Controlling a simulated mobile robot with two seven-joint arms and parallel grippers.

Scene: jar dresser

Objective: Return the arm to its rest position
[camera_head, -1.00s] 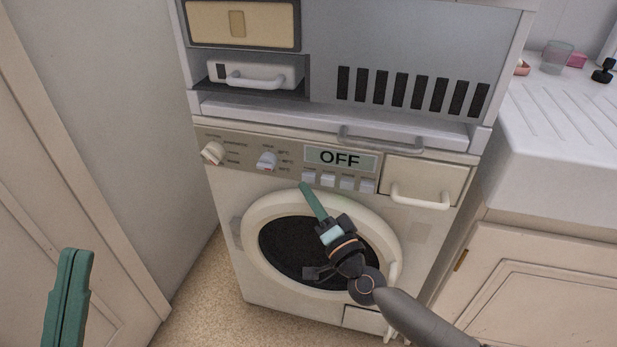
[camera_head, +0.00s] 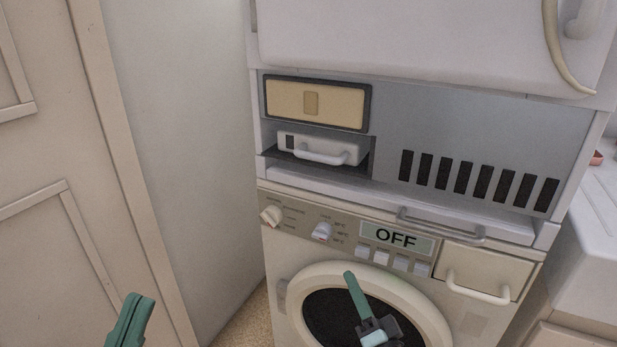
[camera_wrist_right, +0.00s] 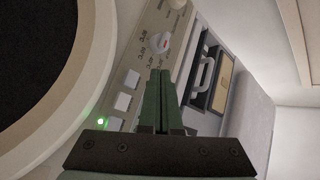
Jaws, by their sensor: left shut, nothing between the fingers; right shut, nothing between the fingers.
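My right gripper (camera_head: 349,277) has green fingers and is in front of the washing machine (camera_head: 470,322), over its round door and below the row of buttons. In the right wrist view its fingers (camera_wrist_right: 160,75) lie side by side, shut and empty, with the buttons and a dial of the panel beyond them. My left gripper (camera_head: 140,300) shows at the lower left, its green fingers together and empty, in front of the pale door and wall. The rest of both arms is mostly out of view.
The washer display (camera_head: 397,238) reads OFF. Above it stand a grey vented unit (camera_head: 480,140) and a white appliance (camera_head: 400,40). A white drawer with a handle (camera_head: 478,286) is at the panel's right. A white counter (camera_head: 595,235) is at the right edge.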

